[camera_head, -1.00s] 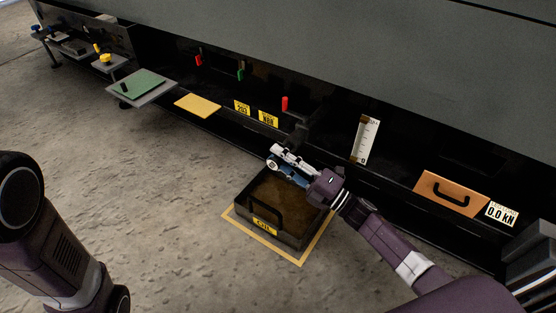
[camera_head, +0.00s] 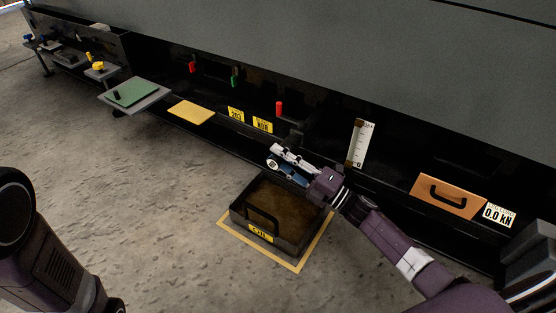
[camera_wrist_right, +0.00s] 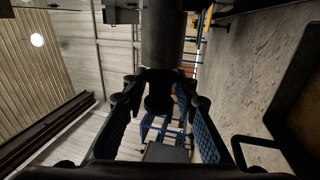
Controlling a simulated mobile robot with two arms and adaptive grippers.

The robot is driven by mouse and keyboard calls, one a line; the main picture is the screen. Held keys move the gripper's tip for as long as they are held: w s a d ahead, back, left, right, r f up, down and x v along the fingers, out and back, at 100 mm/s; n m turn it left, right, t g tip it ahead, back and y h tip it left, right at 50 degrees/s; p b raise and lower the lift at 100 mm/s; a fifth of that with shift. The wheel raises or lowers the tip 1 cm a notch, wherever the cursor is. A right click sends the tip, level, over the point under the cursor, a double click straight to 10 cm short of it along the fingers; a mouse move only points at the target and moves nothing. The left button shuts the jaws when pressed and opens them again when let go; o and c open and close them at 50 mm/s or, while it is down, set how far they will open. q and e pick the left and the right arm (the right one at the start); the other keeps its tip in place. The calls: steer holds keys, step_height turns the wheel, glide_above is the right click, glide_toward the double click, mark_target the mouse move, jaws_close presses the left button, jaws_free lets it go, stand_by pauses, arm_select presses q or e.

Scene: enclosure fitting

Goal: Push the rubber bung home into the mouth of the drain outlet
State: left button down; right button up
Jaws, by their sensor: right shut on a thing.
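My right gripper (camera_head: 283,163) is low at the front of the dark enclosure, above the oil tray. In the right wrist view its two ridged fingers (camera_wrist_right: 160,82) are closed on a small dark piece, the rubber bung (camera_wrist_right: 158,100). A thick dark cylinder, which looks like the drain outlet (camera_wrist_right: 163,38), fills the top centre of that view, in line with the bung. I cannot tell whether the bung touches it or is inside its mouth. In the head view the bung is hidden by the gripper, and the outlet is lost in shadow. My left gripper is out of view.
A black oil tray (camera_head: 240,216) with a handle stands on the floor inside a yellow outline. A red-handled valve (camera_head: 279,109) is above the gripper. A white gauge (camera_head: 361,143) and an orange panel (camera_head: 425,187) are to the right. The floor at left is clear.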

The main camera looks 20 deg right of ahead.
steer(key=shift+w+d, duration=0.35)
steer(key=shift+d, duration=0.1)
steer(key=o, duration=1.2)
steer(key=shift+s+d+f, duration=0.1)
steer(key=shift+s+d, duration=0.05)
steer(key=shift+s, duration=0.05)
steer(key=v, duration=1.1)
steer(key=shift+s+d, duration=0.15)
steer(key=shift+s, duration=0.05)
